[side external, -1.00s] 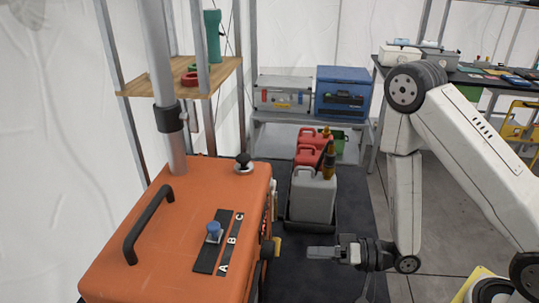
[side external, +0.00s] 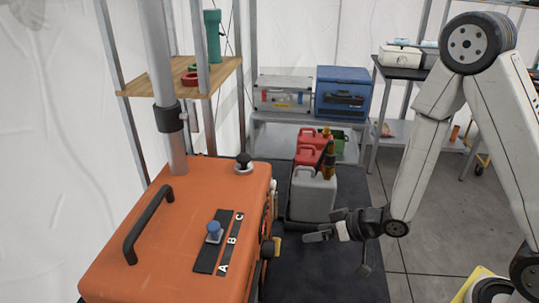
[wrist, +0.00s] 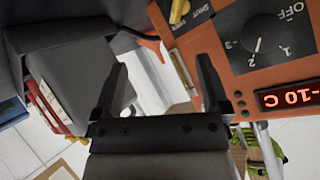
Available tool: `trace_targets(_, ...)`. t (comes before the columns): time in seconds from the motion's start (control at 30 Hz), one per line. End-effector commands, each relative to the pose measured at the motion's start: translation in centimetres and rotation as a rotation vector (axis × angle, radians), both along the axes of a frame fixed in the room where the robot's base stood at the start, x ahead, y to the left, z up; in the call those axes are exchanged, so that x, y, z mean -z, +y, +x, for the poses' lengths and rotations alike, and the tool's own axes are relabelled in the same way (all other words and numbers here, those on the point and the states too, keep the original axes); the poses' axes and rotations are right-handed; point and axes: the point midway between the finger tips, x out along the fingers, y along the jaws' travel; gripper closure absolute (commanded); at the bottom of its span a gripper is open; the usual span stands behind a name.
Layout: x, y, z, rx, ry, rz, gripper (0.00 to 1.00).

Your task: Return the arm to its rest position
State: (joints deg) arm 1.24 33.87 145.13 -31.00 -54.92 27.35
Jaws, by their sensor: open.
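My gripper (side external: 325,226) is open and empty in the side external view, to the right of the orange case and in front of the grey jerrycan. It hangs in the air and points left. In the wrist view its two dark fingers (wrist: 162,70) stand apart with nothing between them. The orange case (side external: 125,262) has a black handle, a blue knob (side external: 214,230) at a strip marked A, B, C, and a post. Its front panel shows in the wrist view with a dial (wrist: 265,35) and a red display (wrist: 286,98) reading -10 C.
A silver case (side external: 284,94) and a blue box (side external: 343,92) sit on a shelf at the back. A wooden shelf (side external: 190,75) is at the left.

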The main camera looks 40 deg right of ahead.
Motion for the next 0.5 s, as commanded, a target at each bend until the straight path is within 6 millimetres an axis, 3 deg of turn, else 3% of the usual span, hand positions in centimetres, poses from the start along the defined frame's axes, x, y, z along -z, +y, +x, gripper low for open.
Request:
trace_targets(0.27,-1.2,-3.3,0.0,0.069,0.117,-0.228,0.04)
trace_targets(0.5,-2.6,-5.6,-1.4,0.114,0.259,-0.364,0.04)
